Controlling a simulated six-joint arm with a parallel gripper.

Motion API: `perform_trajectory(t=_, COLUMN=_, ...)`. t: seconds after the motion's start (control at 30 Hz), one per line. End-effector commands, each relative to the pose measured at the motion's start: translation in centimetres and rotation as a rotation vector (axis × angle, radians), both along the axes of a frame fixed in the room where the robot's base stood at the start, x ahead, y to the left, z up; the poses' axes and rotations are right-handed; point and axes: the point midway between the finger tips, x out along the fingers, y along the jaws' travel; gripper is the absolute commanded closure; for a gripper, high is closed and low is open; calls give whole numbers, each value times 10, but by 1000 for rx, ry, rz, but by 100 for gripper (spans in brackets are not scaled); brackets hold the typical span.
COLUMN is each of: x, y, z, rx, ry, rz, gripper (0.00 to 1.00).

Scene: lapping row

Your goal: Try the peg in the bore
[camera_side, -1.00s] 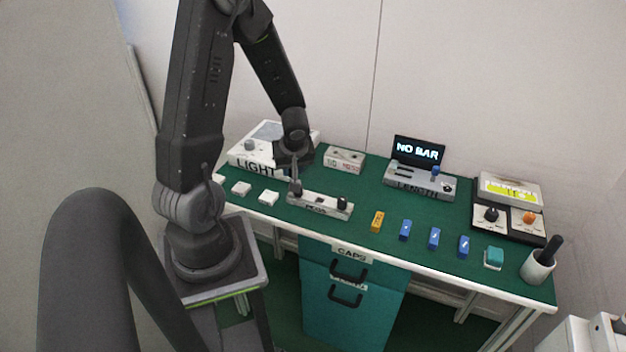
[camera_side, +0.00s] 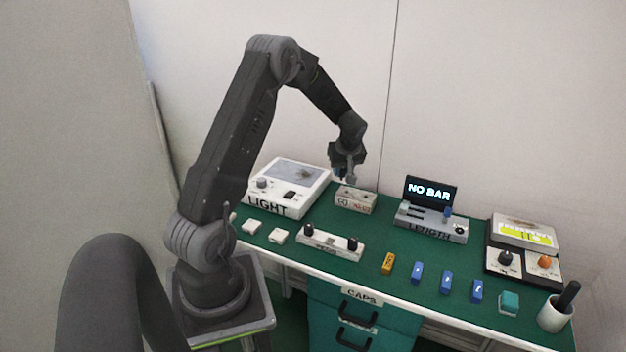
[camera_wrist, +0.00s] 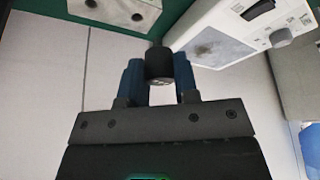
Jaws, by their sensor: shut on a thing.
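My gripper (camera_side: 345,178) is above the back of the bench, over the left part of a small pale block (camera_side: 355,203) with lettering on its front. In the wrist view its two blue-grey fingers (camera_wrist: 158,72) are shut on a black cylindrical peg (camera_wrist: 159,62). The same block (camera_wrist: 125,12) shows at the top left of that view, with two dark holes in its face. The peg appears apart from the block. A pale rack (camera_side: 331,243) at the front carries a black knob at each end.
A white box marked LIGHT (camera_side: 287,187) stands left of the block. A gauge marked LENGTH (camera_side: 431,224), its screen reading NO BAR, stands to the right. Small orange, blue and teal pieces, two white pieces and a white cup (camera_side: 556,314) line the front edge.

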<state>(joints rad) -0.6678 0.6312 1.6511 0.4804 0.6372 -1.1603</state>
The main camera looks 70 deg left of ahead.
Motion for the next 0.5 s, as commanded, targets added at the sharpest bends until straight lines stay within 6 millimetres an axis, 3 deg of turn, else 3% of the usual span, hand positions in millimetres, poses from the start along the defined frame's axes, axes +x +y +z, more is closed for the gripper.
perform_trajectory(t=0.03, x=19, y=0, z=-2, rx=0, ry=-1, rz=-5, gripper=95)
perform_trajectory(t=0.2, x=61, y=-2, z=-5, rx=0, ry=-1, rz=-9, gripper=95)
perform_trajectory(t=0.33, x=80, y=-5, z=-6, rx=1, ry=-2, rz=-12, gripper=95)
perform_trajectory(t=0.5, x=87, y=-7, z=-6, rx=1, ry=0, rz=-13, gripper=95)
